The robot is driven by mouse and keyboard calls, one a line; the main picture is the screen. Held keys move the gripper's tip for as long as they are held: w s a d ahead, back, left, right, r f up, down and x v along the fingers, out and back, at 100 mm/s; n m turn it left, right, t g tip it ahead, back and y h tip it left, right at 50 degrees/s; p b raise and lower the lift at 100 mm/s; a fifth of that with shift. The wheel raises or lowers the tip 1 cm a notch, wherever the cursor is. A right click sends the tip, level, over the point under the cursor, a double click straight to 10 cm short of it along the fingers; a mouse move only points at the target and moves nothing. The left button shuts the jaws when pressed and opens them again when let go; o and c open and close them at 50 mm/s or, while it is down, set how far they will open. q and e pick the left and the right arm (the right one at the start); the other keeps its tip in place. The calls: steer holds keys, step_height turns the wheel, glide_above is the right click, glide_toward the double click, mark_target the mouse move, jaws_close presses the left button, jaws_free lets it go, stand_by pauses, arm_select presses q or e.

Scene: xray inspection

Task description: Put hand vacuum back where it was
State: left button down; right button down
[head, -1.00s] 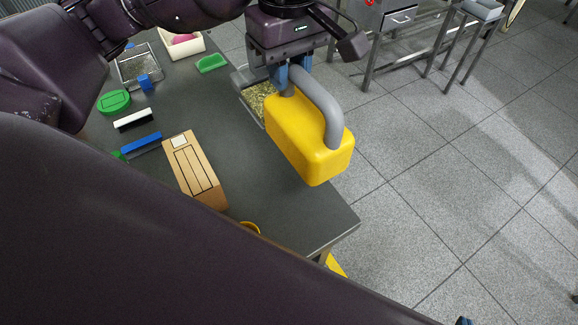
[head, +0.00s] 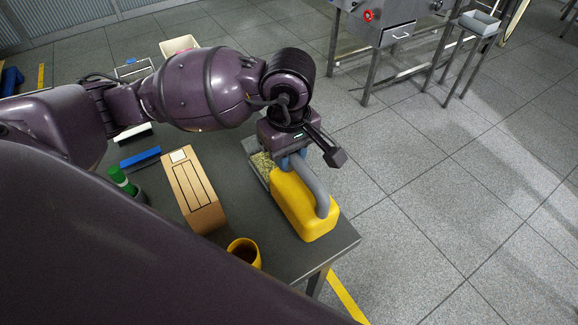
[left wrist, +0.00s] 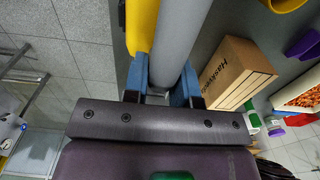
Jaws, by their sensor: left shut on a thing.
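The hand vacuum (head: 297,208) has a yellow body and a grey handle. In the head view it is over the right front corner of the dark table (head: 283,250); I cannot tell whether its base touches the top. My left gripper (head: 291,163) is shut on its grey handle, with blue fingers on both sides. In the left wrist view the gripper (left wrist: 160,88) clasps the grey handle (left wrist: 177,40), with the yellow body behind it. My right gripper is not in view.
A cardboard box (head: 193,192) lies left of the vacuum. A yellow cup (head: 244,254) stands at the front edge. A tray of grainy material (head: 259,166) is partly hidden behind the vacuum. A blue block (head: 140,158) and a green-capped bottle (head: 122,180) are farther left.

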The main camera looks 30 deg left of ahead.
arm_select(q)
steer(key=shift+f, duration=2.15)
steer(key=c, duration=0.9)
jaws_free()
step_height(320, 180, up, 12)
steer(key=shift+r, duration=0.15)
step_height(320, 180, down, 13)
steer(key=shift+r, duration=0.85)
